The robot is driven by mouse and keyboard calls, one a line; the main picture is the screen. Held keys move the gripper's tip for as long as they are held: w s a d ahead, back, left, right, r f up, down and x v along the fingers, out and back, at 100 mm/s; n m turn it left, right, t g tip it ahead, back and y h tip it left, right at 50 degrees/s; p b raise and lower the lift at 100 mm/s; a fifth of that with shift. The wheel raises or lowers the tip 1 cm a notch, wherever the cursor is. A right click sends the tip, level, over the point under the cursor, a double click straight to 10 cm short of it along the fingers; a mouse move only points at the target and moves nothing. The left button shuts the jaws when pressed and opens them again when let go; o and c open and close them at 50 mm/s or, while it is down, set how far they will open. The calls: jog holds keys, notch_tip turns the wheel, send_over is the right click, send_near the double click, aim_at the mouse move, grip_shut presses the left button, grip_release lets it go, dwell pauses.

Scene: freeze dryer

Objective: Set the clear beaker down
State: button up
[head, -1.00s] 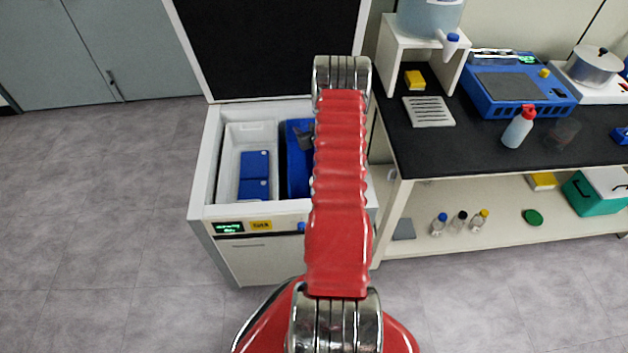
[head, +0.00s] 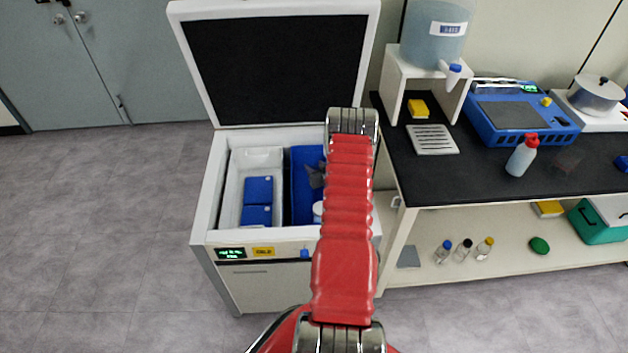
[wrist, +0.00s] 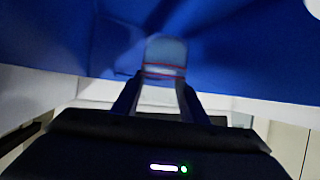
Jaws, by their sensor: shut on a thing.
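The clear beaker (wrist: 165,55), a see-through vessel with thin red bands, is between the two fingers of my gripper (wrist: 157,92) in the wrist view. The gripper is shut on it, with blue surfaces behind. In the head view, part of my gripper (head: 315,178) shows as a dark shape over the blue bin (head: 299,190) on the right side of the open freezer-like chest. My red arm hides most of that side, and I cannot make out the held beaker there. I cannot tell whether its base touches anything.
The chest (head: 205,205) has its lid (head: 280,70) raised. Its white left bin (head: 235,180) holds blue boxes (head: 258,190). A pale round item (head: 318,212) shows beside my arm. The black bench (head: 480,180) on the right carries a wash bottle (head: 522,155) and a blue device (head: 520,112).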

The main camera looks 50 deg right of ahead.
jog(key=shift+f, duration=0.45)
jog(key=shift+f, duration=0.1)
jog(key=shift+f, duration=2)
jog(key=shift+f, duration=0.6)
jog(key=o, duration=1.1)
jog(key=shift+s+r, duration=0.15)
jog(key=shift+r, duration=0.6)
jog(key=v, duration=0.7)
jog(key=shift+a, duration=0.15)
